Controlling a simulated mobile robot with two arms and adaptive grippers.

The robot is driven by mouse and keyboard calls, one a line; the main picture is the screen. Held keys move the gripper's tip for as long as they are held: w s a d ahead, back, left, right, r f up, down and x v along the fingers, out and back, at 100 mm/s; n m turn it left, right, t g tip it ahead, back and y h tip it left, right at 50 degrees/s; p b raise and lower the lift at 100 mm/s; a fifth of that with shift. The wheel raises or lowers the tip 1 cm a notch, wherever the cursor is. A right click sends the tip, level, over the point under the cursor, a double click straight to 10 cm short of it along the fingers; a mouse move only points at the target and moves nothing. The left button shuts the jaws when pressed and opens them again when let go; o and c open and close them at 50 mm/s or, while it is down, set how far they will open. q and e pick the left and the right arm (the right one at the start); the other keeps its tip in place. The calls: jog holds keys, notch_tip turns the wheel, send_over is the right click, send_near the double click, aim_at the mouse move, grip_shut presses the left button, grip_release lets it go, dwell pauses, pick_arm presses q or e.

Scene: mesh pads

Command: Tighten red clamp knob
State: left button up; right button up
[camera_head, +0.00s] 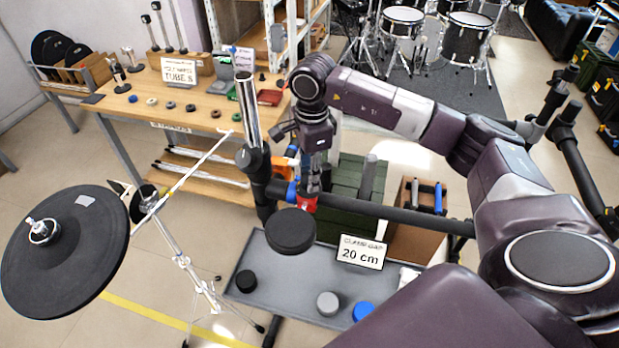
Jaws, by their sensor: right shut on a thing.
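The red clamp knob (304,203) shows as a small red patch on the black rack bar (400,215), just above a round black pad (290,231). My right gripper (311,190) points down from above and is shut on the red knob. Its fingers hide part of the knob and clamp. A blue clamp part (291,191) sits close on the left, near the upright black post (257,178). My left gripper is not in view.
A grey tray (262,318) below holds a black knob (246,281), a grey knob (327,303) and a blue knob (363,311). A cymbal pad (65,250) is at left; a wooden workbench (150,110) stands behind.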

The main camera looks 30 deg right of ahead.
jog(key=shift+m, duration=0.8)
jog(key=shift+w+r+b, duration=0.1)
jog(key=shift+b, duration=0.2)
jog(key=o, duration=1.2)
jog(key=shift+c, duration=0.2)
notch_tip(320, 180, up, 12)
jog(key=shift+s, duration=0.3)
